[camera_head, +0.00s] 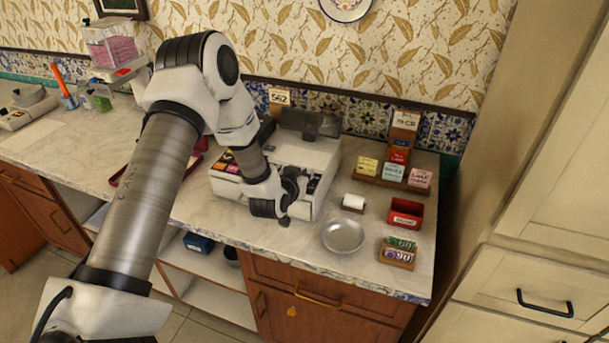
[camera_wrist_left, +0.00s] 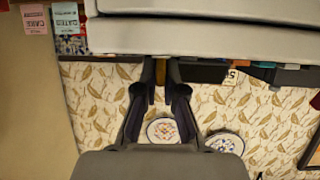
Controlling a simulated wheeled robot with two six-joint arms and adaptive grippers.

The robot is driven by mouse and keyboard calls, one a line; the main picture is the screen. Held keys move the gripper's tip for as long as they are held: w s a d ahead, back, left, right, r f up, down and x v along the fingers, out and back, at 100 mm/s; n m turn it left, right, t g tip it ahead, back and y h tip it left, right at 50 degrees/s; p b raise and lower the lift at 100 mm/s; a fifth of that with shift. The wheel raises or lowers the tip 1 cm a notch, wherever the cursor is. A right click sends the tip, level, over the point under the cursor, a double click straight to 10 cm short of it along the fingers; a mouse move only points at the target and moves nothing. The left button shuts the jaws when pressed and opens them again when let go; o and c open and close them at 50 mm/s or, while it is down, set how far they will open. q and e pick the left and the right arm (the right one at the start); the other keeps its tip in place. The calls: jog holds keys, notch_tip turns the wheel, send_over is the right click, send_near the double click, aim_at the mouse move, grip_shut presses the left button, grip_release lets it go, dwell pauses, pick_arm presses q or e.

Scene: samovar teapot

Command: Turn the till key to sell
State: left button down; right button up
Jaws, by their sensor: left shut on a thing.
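The white till (camera_head: 308,152) stands on the counter against the tiled wall, with dark and coloured keys on its front and a dark display on top. My left gripper (camera_head: 285,208) is at the till's front right corner, pointing downward in the head view. In the left wrist view the picture is upside down. There the till's pale body (camera_wrist_left: 215,32) fills the top, and my left gripper's fingertips (camera_wrist_left: 163,72) are close together just at its edge. A narrow brass-coloured sliver, probably the till key (camera_wrist_left: 160,76), shows between them. The key's angle and markings cannot be read.
A metal dish (camera_head: 342,236), a paper roll (camera_head: 354,202), a red box (camera_head: 405,214) and a number-card holder (camera_head: 397,254) stand right of the till. A card rack (camera_head: 394,171) is behind them.

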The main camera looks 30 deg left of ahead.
pick_arm(q)
jog(key=m+h, duration=0.2)
jog(key=h, duration=0.1)
jog(key=shift+a+m, duration=0.1)
jog(key=shift+m, duration=0.2)
jog(key=m+h+b, duration=0.1)
jog(key=m+h, duration=0.2)
jog(key=shift+h, duration=0.4)
jog(key=shift+m+g+h, duration=0.9)
jog(key=shift+m+h, duration=0.5)
jog(key=c, duration=1.3)
grip_release()
jog(key=shift+c, duration=0.2)
jog(key=shift+o, duration=0.4)
jog(key=shift+w+f, duration=0.1)
jog(key=shift+w, duration=0.05)
jog(key=v, duration=0.7)
